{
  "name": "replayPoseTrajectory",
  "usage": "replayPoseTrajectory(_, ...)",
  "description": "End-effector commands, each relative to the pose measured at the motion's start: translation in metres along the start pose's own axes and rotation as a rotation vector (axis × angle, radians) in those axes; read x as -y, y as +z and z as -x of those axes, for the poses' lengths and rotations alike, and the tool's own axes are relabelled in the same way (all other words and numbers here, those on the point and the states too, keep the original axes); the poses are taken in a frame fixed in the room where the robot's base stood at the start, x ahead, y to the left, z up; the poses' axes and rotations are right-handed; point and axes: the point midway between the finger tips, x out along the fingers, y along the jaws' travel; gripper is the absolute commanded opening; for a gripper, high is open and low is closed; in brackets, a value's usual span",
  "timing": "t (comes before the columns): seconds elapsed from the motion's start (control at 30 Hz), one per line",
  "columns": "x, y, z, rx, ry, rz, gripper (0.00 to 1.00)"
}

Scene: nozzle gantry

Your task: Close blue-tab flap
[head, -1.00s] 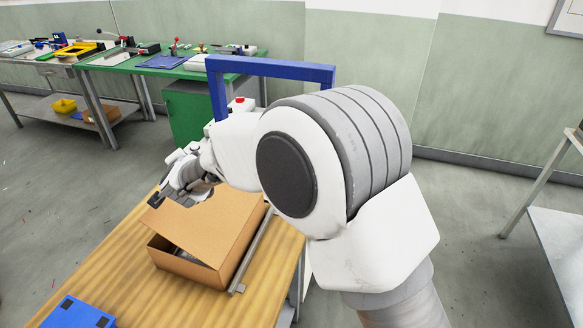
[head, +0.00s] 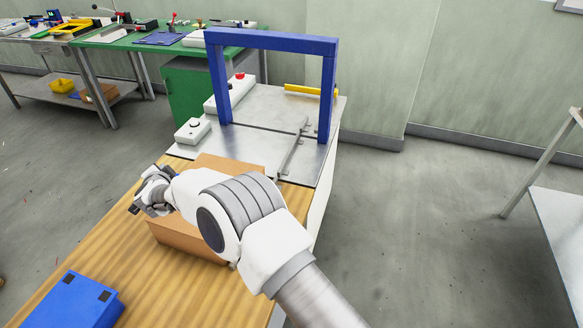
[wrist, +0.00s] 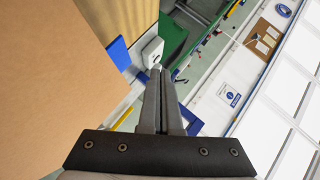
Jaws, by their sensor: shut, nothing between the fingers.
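A brown cardboard box (head: 185,238) stands on the wooden table, largely covered by my arm in the head view. Part of its top or a flap (head: 232,163) shows behind the arm. My gripper (head: 135,208) is shut and empty at the left side of the box, in front of the arm's wrist. In the wrist view my shut fingers (wrist: 161,72) point past a large brown cardboard panel (wrist: 50,85) at the left. Whether they touch it I cannot tell.
A blue gantry frame (head: 270,40) stands on a metal plate beyond the box, with a metal rail (head: 292,148) and a white button box (head: 192,131). A blue block (head: 80,300) lies at the table's near left. The table between is clear.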

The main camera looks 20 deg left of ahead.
Motion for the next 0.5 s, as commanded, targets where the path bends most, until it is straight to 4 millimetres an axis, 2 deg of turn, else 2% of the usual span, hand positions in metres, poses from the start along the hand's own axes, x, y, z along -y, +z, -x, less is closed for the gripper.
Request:
replayPoseTrajectory(0.03, -0.009, 0.006, -0.006, 0.0, 0.0, -0.001, 0.0)
replayPoseTrajectory(0.2, -0.021, 0.015, -0.015, 0.0, 0.0, -0.001, 0.0)
replayPoseTrajectory(0.5, -0.03, 0.02, -0.02, 0.0, -0.001, 0.0, 0.0)
